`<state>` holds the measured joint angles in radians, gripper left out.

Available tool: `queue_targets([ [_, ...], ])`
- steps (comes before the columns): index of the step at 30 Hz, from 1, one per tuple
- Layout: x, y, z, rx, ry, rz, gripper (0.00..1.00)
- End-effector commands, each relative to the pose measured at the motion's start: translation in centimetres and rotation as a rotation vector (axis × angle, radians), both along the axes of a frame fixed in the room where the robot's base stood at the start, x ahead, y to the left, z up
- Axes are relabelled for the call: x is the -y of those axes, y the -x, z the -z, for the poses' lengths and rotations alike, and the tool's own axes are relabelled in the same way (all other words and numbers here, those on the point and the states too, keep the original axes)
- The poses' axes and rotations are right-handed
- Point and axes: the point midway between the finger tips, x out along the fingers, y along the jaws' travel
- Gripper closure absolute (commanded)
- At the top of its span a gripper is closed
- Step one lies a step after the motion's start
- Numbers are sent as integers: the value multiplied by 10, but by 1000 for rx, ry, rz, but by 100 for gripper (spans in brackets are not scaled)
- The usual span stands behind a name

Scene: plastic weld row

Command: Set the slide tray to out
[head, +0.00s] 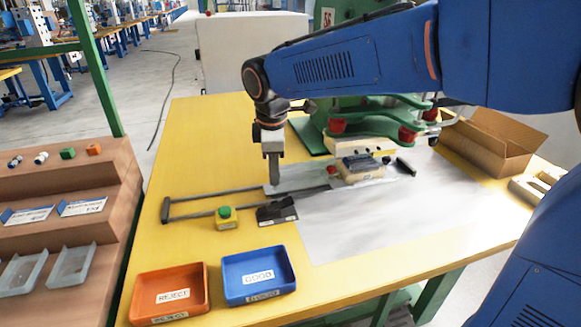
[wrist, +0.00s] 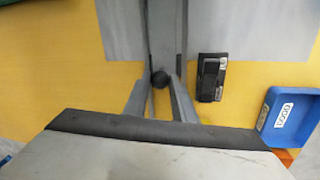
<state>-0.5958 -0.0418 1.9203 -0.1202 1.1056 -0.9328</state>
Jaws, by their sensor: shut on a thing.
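The slide tray (head: 300,178) is a flat grey plate lying on two dark rails that run left from the green press. Its right part is at the press, under a cream block with a dark part on top. My gripper (head: 273,183) points down at the tray's left end. In the wrist view, the tray (wrist: 166,35) runs up from a dark round knob (wrist: 160,79) at its near end. My gripper (wrist: 160,84) has its two fingers closed around this knob. The head view hides the knob behind the fingers.
The rails end left at a dark crossbar (head: 165,210), with bare rail before it. Nearby are a green button on a yellow box (head: 226,217) and a black holder (head: 277,211). Orange REJECT (head: 168,293) and blue GOOD (head: 258,275) bins stand at the front; a cardboard box (head: 492,142) stands right.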

Motion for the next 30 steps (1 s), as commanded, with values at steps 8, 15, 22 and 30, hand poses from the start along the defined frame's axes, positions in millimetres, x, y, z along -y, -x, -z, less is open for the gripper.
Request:
queue_targets([
  [8,-79,16,0,0,-1,-6,100],
  [15,-144,30,0,0,0,-6,100],
  [22,-195,40,1,-1,1,-4,100],
  [30,-230,47,0,0,-2,-2,100],
])
